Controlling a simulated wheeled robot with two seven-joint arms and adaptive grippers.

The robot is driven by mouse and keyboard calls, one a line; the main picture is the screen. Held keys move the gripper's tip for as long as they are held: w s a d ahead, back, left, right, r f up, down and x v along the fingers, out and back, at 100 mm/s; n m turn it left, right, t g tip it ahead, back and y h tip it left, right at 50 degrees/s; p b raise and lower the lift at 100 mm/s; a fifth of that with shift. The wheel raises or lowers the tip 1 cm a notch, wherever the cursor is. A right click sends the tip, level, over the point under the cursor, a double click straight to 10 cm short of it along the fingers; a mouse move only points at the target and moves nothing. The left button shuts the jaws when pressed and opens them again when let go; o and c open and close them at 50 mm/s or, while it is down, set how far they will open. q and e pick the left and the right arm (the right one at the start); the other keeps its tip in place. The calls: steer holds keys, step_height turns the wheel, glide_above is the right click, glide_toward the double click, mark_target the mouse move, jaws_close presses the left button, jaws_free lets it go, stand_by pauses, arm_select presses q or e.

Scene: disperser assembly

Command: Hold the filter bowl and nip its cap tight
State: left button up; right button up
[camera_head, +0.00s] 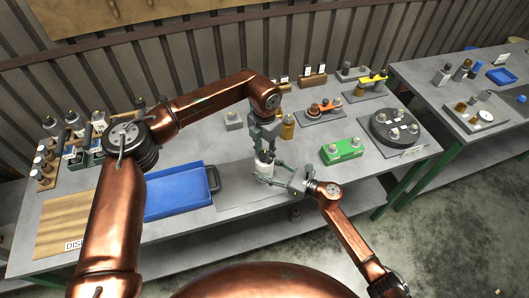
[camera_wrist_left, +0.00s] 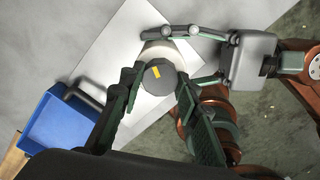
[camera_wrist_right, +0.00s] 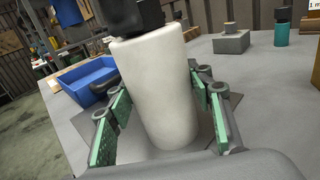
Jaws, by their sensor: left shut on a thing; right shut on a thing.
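The filter bowl (camera_head: 264,168) is a white cylinder standing upright on a grey mat at the front middle of the table. In the right wrist view the bowl (camera_wrist_right: 157,90) fills the middle, with my right gripper's (camera_wrist_right: 162,112) green-padded fingers on either side, shut on it from the side. The dark grey cap (camera_wrist_left: 160,77), with a yellow mark, sits on top of the bowl. My left gripper (camera_wrist_left: 158,88) comes from above, its fingers on either side of the cap, shut on it. The head view shows my left gripper (camera_head: 264,146) above my right gripper (camera_head: 283,179).
A blue tray (camera_head: 180,194) lies left of the bowl. A green box (camera_head: 342,151) and a dark round fixture (camera_head: 396,128) stand to the right. Amber bottles (camera_head: 287,126) stand close behind. A bottle rack (camera_head: 48,165) is at the far left.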

mark_target(264, 154)
arm_select(q)
steer(key=shift+m, duration=0.6)
steer(key=o, duration=1.2)
steer(key=shift+c, duration=0.2)
step_height(264, 154, up, 12)
arm_select(e)
steer(key=o, duration=1.7)
